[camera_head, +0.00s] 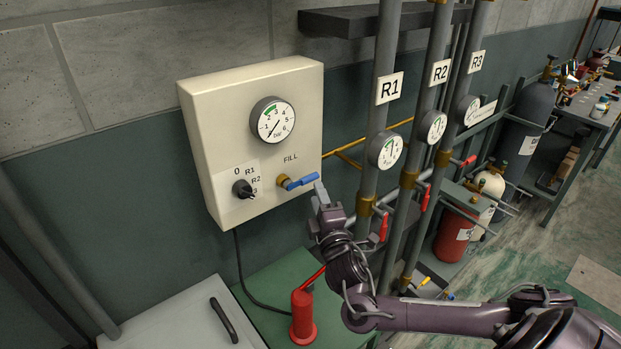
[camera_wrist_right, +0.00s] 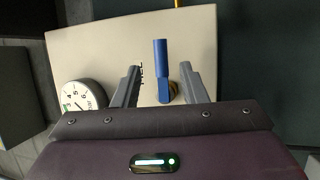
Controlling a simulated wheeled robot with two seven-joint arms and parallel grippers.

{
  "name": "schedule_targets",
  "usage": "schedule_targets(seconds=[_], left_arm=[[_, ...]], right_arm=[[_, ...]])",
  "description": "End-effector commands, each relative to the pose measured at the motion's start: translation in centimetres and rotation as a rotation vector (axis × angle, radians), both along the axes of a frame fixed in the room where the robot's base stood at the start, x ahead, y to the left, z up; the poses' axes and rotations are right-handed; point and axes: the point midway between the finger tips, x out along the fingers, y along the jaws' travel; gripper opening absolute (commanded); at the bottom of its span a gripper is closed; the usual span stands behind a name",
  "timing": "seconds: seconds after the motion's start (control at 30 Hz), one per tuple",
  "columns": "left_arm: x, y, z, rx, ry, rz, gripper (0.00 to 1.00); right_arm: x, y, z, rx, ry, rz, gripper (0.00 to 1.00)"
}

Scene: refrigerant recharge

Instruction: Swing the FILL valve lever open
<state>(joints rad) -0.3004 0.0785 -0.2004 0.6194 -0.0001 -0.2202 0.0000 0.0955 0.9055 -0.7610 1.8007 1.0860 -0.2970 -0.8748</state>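The FILL valve (camera_head: 283,181) sits on the front of the cream panel box (camera_head: 205,110), below the FILL label. Its blue lever (camera_head: 302,182) points sideways to the right in the head view. My right gripper (camera_head: 320,190) is at the lever's free end, in front of the panel's lower right edge. In the right wrist view, the blue lever (camera_wrist_right: 160,58) shows between the two spread fingers of the right gripper (camera_wrist_right: 161,72). Gaps show on both sides, and I see no grip on it. My left gripper is not in view.
The panel carries a pressure gauge (camera_head: 272,120) and a black selector knob (camera_head: 242,188). Pipes R1 (camera_head: 385,55), R2 and R3 with red-handled valves stand close to the right. A red pump-like object (camera_head: 303,315) stands below on a green surface.

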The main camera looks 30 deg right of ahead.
Motion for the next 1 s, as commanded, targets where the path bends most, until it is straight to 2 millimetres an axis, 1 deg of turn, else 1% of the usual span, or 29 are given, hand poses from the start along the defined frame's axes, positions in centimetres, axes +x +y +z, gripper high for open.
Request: schedule_targets(seconds=[0.03, 0.2, 0.4, 0.53, 0.77, 0.8, 0.83, 1.0], left_arm=[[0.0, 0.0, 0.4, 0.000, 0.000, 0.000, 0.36], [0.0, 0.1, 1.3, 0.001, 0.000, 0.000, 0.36], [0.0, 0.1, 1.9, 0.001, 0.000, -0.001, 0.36], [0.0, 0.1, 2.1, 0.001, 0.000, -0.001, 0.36], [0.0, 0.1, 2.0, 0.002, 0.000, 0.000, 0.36], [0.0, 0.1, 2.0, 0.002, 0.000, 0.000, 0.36], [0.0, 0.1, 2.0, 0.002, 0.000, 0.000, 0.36], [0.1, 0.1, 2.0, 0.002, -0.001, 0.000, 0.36]], right_arm=[[0.7, -0.2, 0.4, 0.001, -0.002, -0.002, 0.39], [3.3, -1.1, 1.0, 0.004, 0.000, -0.002, 0.39], [5.7, -1.9, 1.3, 0.006, 0.002, -0.002, 0.39], [6.4, -2.0, 1.2, 0.009, 0.004, 0.001, 0.39], [6.5, -2.0, 1.1, 0.010, 0.005, 0.001, 0.39], [6.5, -2.0, 1.1, 0.010, 0.005, 0.001, 0.37], [6.5, -2.0, 1.1, 0.010, 0.004, 0.001, 0.34], [6.5, -2.1, 1.1, 0.009, 0.004, 0.001, 0.11]])
